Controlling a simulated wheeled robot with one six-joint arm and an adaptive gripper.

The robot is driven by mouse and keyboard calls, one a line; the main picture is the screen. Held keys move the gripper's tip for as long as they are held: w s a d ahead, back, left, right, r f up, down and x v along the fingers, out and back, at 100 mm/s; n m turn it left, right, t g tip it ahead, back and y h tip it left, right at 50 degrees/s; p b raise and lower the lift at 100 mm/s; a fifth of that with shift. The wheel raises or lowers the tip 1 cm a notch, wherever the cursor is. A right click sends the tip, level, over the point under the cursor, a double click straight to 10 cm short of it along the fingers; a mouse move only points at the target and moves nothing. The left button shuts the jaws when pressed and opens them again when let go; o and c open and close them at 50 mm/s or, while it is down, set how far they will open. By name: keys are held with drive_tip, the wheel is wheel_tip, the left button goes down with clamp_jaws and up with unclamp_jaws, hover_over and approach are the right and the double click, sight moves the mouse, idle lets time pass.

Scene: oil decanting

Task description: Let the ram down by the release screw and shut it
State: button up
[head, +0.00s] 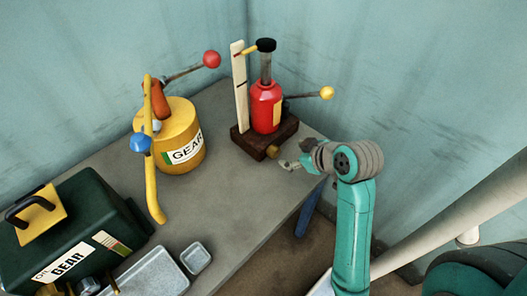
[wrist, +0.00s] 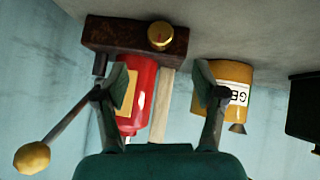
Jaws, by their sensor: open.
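The red jack (head: 266,105) stands upright on a dark brown block (head: 247,143) at the back right of the bench. Its grey ram (head: 266,68) stands raised under a black cap (head: 266,45), beside an upright pale scale (head: 240,90). The brass release screw (head: 272,152) is at the block's front. It also shows in the wrist view (wrist: 160,36), beyond and between my fingertips. My gripper (head: 294,158) is open and empty, just right of the screw and apart from it. The wrist view shows both fingers (wrist: 161,83) spread. The ram's top is out of the wrist view.
A lever with a yellow ball (head: 326,93) sticks out right of the jack. A yellow gear oil can (head: 178,145) with a pump stands to the left. A dark green box (head: 75,225) and metal trays (head: 150,273) are nearer. Bare bench lies between.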

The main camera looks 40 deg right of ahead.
sight(277, 153)
drive_tip(key=x, duration=1)
drive_tip(key=shift+w+f, duration=0.2)
drive_tip(key=shift+w, duration=0.1)
drive_tip(key=c, duration=1.1)
